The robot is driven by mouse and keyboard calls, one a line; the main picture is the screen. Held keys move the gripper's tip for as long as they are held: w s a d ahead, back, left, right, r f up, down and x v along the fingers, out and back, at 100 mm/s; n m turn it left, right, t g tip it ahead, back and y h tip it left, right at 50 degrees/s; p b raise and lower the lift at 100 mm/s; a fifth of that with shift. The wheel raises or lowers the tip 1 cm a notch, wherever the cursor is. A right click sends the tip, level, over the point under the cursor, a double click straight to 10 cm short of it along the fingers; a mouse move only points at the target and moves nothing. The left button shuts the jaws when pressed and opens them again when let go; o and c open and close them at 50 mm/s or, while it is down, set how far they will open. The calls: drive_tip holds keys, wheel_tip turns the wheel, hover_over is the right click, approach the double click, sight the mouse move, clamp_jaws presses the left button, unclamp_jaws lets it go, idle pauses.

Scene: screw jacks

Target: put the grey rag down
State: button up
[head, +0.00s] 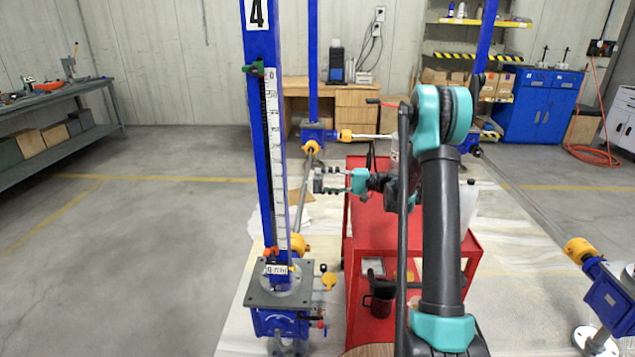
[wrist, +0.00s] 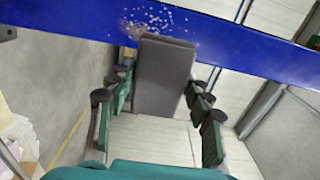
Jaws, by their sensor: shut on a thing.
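The grey rag (wrist: 163,78) shows in the wrist view as a folded dark grey pad between my fingers. My gripper (wrist: 160,92) is shut on it, with fingers on both sides. The rag's far end overlaps the blue screw-jack post in the picture; I cannot tell whether it touches. In the head view my gripper (head: 325,181) is just right of the blue post (head: 262,150) marked 4, beside its white scale. The rag is too small to make out clearly there.
The post's base plate (head: 280,287) is below. A grey workbench (head: 52,103) is far left, with open floor before it.

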drive_tip(key=shift+d, duration=0.1)
idle(0.4)
drive_tip(key=shift+w+m+t, duration=0.3)
drive_tip(key=shift+w+t, duration=0.15)
drive_tip(key=shift+t, duration=0.05)
drive_tip(key=w+d+m+t+h, duration=0.45)
drive_tip(key=w+m+t, duration=0.4)
drive_tip(key=t, duration=0.25)
drive_tip(key=d+m+t+h, duration=0.5)
drive_tip(key=d+m+h, duration=0.3)
drive_tip(key=d+h, duration=0.5)
drive_tip(key=shift+w+d+f, duration=0.15)
drive_tip(key=shift+w+d, duration=0.25)
drive_tip(key=shift+d, duration=0.15)
drive_tip(key=shift+m+h, duration=0.25)
